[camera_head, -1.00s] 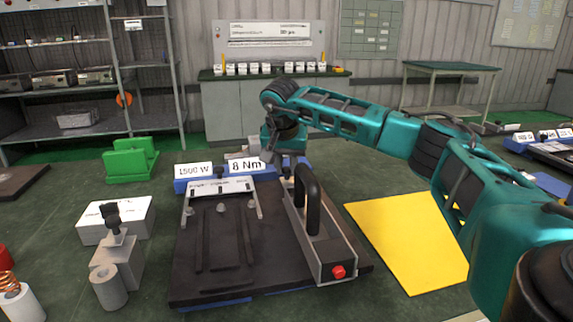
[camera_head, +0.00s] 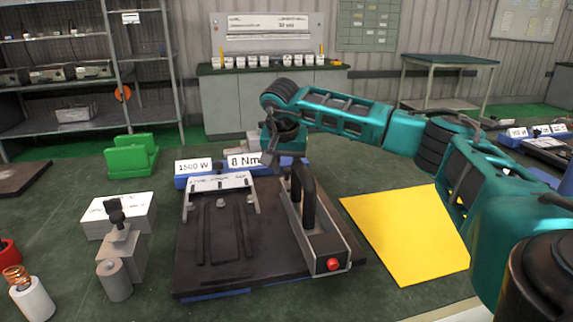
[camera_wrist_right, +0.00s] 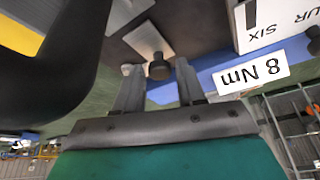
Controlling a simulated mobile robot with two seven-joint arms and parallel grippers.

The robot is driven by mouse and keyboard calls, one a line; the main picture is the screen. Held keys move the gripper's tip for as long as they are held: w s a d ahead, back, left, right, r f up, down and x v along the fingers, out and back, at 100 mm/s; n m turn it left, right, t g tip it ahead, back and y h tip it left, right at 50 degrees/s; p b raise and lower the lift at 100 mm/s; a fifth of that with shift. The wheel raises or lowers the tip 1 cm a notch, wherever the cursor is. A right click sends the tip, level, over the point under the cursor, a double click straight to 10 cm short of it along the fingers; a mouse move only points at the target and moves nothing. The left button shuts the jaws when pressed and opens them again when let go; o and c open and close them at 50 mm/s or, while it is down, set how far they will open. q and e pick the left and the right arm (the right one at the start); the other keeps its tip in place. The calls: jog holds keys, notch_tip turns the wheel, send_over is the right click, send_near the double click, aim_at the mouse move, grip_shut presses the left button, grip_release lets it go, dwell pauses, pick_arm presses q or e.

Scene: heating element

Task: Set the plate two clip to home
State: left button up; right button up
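The dark heating fixture base (camera_head: 205,268) lies on the green table, with a black-handled grey block (camera_head: 325,238) along its right side. My right gripper (camera_wrist_right: 158,65) is at the fixture's back edge, beside the "8 Nm" label (camera_head: 240,161). In the right wrist view its two grey fingers stand apart. A small dark knob (camera_wrist_right: 159,71) shows between or just beyond the fingertips; contact cannot be told. A light metal plate (camera_wrist_right: 147,40) lies beside the knob. Which part is the plate two clip cannot be told for certain. My left gripper is out of view.
A green block (camera_head: 131,157), a white box (camera_head: 95,217) and a grey clamp-like part (camera_head: 118,255) stand left of the fixture. A yellow sheet (camera_head: 405,235) lies to the right, under my right arm. The black handle (camera_wrist_right: 45,85) is close beside the gripper in the wrist view.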

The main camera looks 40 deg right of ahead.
jog(key=shift+o, duration=0.9)
jog(key=p+v, duration=0.2)
jog(key=v, duration=1.1)
